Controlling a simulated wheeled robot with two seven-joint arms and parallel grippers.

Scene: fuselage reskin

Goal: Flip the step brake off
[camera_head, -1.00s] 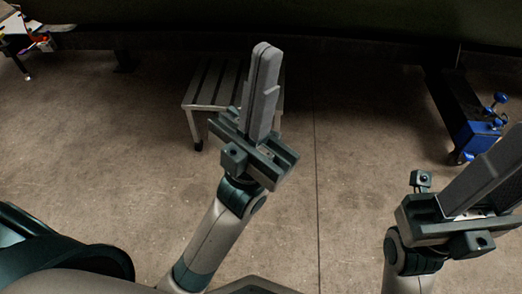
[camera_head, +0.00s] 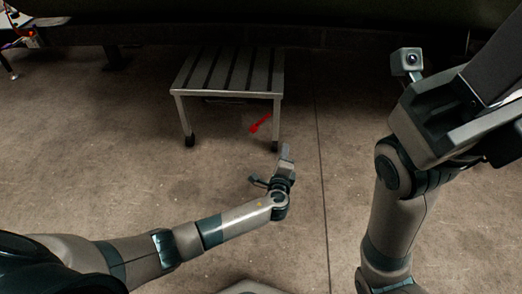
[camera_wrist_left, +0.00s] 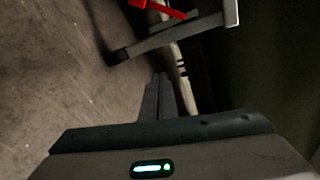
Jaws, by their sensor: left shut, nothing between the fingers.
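The step (camera_head: 228,82) is a low grey metal stool with a slatted top. Its red brake lever (camera_head: 260,123) shows near the front right leg, angled down to the left. My left gripper (camera_head: 286,152) is shut and empty, just below and right of the lever in the head view, apart from it. In the left wrist view the closed fingers (camera_wrist_left: 157,98) point toward the step's leg (camera_wrist_left: 170,38), and the red lever (camera_wrist_left: 158,8) is at the top edge, partly cut off. My right gripper (camera_head: 488,75) is raised at the right, its fingers cut off by the frame.
The concrete floor (camera_head: 100,165) around the step is clear. A dark beam (camera_head: 330,38) and a large dark surface run behind the step. A table leg (camera_head: 10,70) stands at the far left.

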